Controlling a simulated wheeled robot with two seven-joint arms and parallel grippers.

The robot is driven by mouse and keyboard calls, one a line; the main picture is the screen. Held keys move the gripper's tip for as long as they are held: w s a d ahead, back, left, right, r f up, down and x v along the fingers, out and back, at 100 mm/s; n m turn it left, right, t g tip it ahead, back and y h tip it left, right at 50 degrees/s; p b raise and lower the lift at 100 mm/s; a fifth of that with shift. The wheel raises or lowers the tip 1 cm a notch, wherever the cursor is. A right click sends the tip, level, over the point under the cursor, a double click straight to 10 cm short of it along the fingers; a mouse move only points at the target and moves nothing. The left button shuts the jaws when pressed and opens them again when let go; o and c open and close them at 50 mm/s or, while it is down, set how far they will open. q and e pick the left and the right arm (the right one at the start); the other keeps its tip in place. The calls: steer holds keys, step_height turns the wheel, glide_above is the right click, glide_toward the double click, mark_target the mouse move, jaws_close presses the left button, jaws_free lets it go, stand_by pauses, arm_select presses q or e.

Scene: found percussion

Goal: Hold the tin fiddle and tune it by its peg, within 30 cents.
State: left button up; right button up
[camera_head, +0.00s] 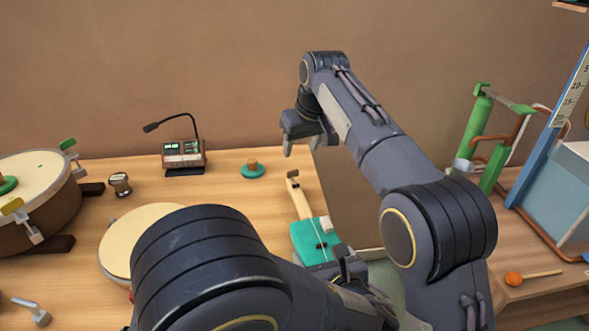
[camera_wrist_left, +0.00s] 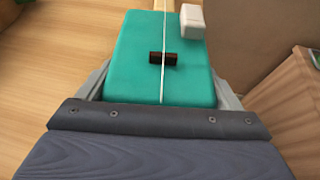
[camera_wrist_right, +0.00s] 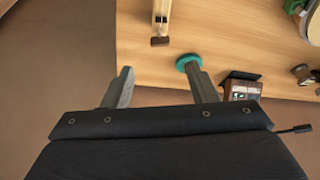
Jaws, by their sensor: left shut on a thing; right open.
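The tin fiddle has a teal body (camera_head: 309,240), a pale neck and one string over a dark bridge (camera_wrist_left: 156,58). A white block (camera_wrist_left: 192,22) sits on the body's edge. It lies near the table's right edge, neck pointing to the back. My left gripper (camera_head: 345,268) is shut on the body, one finger on each side in the left wrist view. The brown peg (camera_wrist_right: 160,41) is at the neck's far end and also shows in the head view (camera_head: 292,174). My right gripper (camera_wrist_right: 158,72) is open and empty, behind and apart from the peg.
A display box with a gooseneck microphone (camera_head: 184,153) stands at the back. A teal disc with a wooden knob (camera_head: 252,171) is left of the peg. Drums (camera_head: 40,190) fill the left. A gap separates this table from the right one (camera_head: 540,285).

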mark_target(293, 172)
steer(key=x, duration=1)
steer(key=shift+w+f, duration=0.2)
steer(key=c, duration=1)
steer(key=shift+a+m, duration=0.1)
steer(key=shift+m, duration=0.2)
steer(key=o, duration=1)
steer(key=shift+r, duration=0.1)
steer(key=v, duration=1.1)
steer(key=shift+s+r, duration=0.35)
